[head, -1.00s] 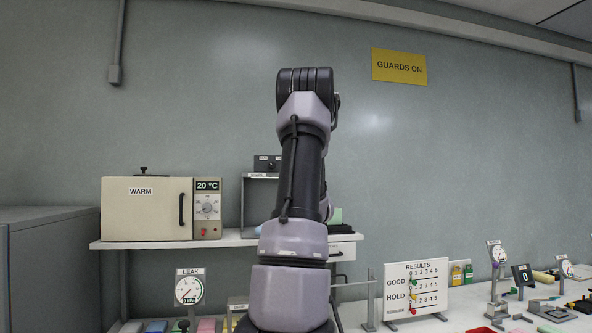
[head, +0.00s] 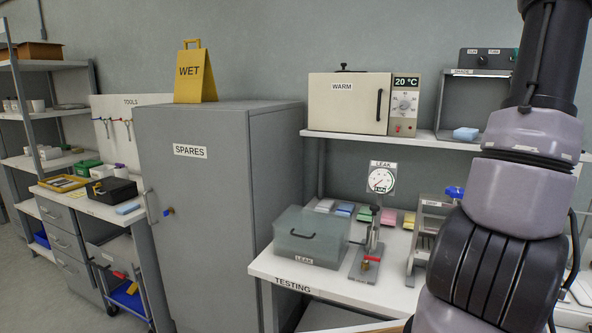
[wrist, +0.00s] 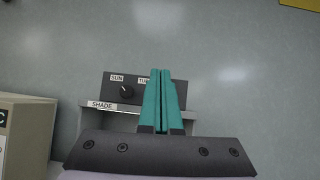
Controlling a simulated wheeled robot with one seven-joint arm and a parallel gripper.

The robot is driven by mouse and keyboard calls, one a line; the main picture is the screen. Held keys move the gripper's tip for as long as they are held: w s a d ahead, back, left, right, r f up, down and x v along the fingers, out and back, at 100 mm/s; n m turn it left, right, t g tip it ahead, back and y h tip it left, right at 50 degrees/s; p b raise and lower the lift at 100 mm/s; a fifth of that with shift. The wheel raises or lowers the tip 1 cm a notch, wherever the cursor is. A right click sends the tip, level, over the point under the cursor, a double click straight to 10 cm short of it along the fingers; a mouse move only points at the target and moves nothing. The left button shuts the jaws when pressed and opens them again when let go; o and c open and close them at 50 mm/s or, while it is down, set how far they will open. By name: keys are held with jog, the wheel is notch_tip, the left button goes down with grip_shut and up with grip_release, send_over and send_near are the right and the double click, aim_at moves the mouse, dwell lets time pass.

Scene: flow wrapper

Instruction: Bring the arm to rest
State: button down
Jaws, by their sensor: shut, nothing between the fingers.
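My arm (head: 505,215) stands at the right of the head view, raised in front of the testing table; its end is out of that view. In the wrist view my gripper (wrist: 163,72) points ahead with its two teal fingers together and nothing between them. The shade box also shows in the head view (head: 487,59), at the right end of the shelf, partly covered by my arm.
A testing table (head: 330,283) bears a leak chamber (head: 311,236), a leak gauge (head: 382,178) and coloured packs. A warm oven (head: 345,102) sits on the shelf above. A spares cabinet (head: 215,215) with a yellow wet sign (head: 192,75) stands left, then a tools bench (head: 88,205).

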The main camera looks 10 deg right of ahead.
jog(key=w+a+r+n+g+y, duration=0.1)
jog(key=w+a+n+y, duration=0.2)
jog(key=a+n+y, duration=0.7)
jog(key=w+a+n+y, duration=0.3)
jog(key=a+y, duration=0.4)
jog(key=a, duration=0.7)
jog(key=s+a+f+n+g+y, duration=0.2)
jog(key=a+n+g+y, duration=0.15)
jog(key=a, duration=0.55)
jog(key=s+a+f+n+g+y, duration=0.25)
jog(key=a+n+g, duration=0.25)
jog(key=a, duration=0.4)
jog(key=s+a+f+n+g+h, duration=0.3)
jog(key=s+a+f+n+g, duration=0.4)
jog(key=s+a, duration=0.35)
jog(key=s+d+f+n+h, duration=0.4)
jog(key=s+f+n+h, duration=0.2)
jog(key=s+n, duration=0.2)
jog(key=shift+s+h, duration=0.3)
jog(key=shift+s, duration=0.85)
jog(key=shift+t, duration=0.25)
